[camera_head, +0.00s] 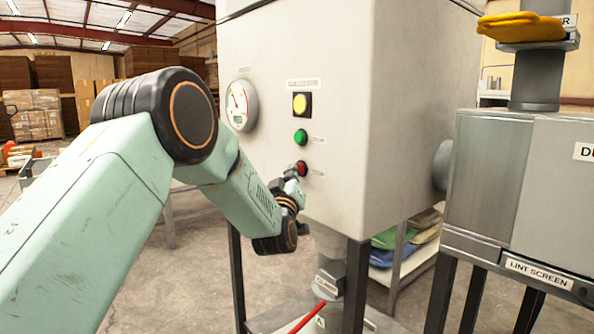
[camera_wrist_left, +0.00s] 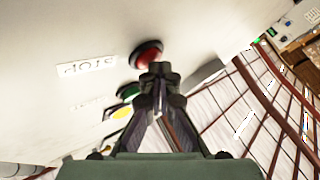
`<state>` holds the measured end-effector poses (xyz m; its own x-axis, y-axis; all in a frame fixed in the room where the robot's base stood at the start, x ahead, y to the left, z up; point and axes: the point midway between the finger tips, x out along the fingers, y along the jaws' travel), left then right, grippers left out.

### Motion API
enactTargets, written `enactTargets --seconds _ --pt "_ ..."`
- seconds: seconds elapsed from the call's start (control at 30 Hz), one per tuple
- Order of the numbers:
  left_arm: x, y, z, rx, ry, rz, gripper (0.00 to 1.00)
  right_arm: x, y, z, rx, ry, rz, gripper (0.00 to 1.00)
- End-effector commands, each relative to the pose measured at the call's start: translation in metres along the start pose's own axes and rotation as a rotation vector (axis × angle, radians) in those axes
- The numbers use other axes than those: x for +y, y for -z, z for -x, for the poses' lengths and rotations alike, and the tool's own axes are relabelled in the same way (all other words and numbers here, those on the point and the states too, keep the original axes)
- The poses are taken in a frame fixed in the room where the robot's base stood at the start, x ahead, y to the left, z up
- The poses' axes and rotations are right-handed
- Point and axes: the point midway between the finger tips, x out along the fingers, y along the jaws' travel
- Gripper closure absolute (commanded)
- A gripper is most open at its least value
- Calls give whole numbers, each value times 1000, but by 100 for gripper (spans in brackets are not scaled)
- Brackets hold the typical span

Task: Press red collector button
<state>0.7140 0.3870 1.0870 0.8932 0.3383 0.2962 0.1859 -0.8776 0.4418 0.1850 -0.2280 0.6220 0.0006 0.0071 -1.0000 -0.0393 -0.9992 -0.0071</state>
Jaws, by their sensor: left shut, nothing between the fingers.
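The red button (camera_head: 301,168) is the lowest of a column of buttons on the front of a white machine cabinet (camera_head: 345,100). It also shows in the left wrist view (camera_wrist_left: 147,54), beside a label reading STOP. My left gripper (camera_head: 293,176) is shut and empty, its tips close to the red button. In the left wrist view the shut fingertips (camera_wrist_left: 159,70) overlap the button's lower edge. I cannot tell whether they touch it. My right gripper is not in view.
A green button (camera_head: 300,137) and a yellow button (camera_head: 302,104) sit above the red one. A round gauge (camera_head: 241,105) is at the left on the cabinet. A lint screen unit (camera_head: 520,200) stands at the right. Shelves with folded cloths (camera_head: 405,238) stand behind.

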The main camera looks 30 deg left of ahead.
Motion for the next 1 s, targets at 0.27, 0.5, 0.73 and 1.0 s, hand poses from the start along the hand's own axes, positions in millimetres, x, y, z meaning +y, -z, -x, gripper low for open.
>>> enactTargets --seconds 0.27,0.5,0.73,1.0 --pt "-3 3 5 -3 0 -1 100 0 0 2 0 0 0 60" --pt "-9 9 13 -2 0 0 100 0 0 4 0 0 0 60" --pt "-9 9 14 -1 -1 0 100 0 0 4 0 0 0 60" --pt "-17 17 23 -1 3 0 100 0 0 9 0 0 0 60"
